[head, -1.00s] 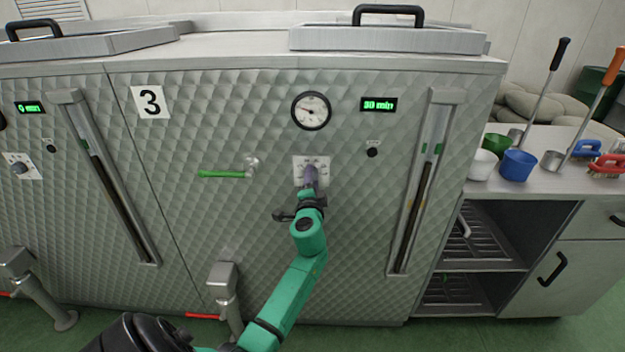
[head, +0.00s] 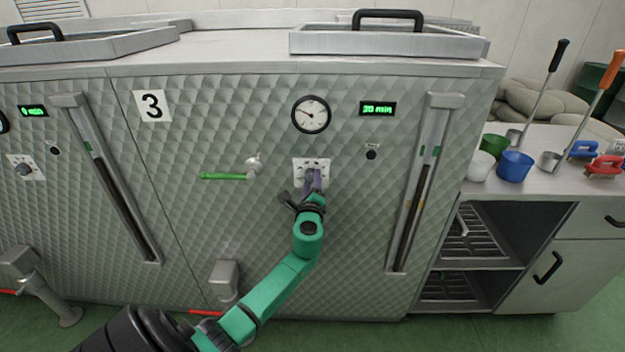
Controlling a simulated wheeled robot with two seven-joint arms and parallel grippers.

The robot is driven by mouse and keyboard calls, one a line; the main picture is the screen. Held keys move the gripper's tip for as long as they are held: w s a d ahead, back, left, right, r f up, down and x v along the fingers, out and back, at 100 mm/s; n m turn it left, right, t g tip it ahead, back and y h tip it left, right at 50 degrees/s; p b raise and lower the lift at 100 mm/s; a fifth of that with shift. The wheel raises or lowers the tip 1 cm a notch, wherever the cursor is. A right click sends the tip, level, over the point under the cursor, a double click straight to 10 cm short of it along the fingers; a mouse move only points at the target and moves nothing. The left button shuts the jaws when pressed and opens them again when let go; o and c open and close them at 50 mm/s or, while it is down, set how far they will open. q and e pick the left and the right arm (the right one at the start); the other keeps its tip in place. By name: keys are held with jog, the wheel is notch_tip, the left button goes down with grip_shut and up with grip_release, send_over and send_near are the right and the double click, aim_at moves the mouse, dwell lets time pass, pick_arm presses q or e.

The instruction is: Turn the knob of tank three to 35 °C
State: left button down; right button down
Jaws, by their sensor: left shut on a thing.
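Tank three (head: 350,260) is a quilted steel front with a "3" label (head: 152,106) at its upper left. Its knob sits on a white dial plate (head: 300,166) below a round gauge (head: 311,115) and a green "30 min" display (head: 378,108). My left gripper (head: 313,180) is at the plate, shut on the knob, which it mostly hides. The knob's pointer and the scale figures are too small or covered to read. My right gripper is not in view.
A green-handled lever (head: 228,176) sticks out left of the dial plate. A sight-glass column (head: 420,190) stands to the right, a spout (head: 225,278) below left. A side counter (head: 535,180) at the right holds cups and tools.

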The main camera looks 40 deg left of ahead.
pick_arm(q)
jog(key=m+p, duration=0.1)
jog(key=m, duration=0.1)
jog(key=m+p, duration=0.1)
jog(key=m, duration=0.1)
jog(key=r+m+p, duration=0.1)
jog(key=m, duration=0.1)
jog(key=shift+a, duration=0.25)
jog(key=m+p, duration=0.1)
jog(key=m, duration=0.1)
jog(key=shift+m, duration=0.4)
jog(key=shift+f+m+p, duration=0.1)
jog(key=shift+m+p, duration=0.6)
jog(key=shift+m, duration=0.5)
jog(key=c, duration=0.5)
grip_release()
jog(key=shift+o, duration=1.1)
jog(key=shift+f, duration=0.25)
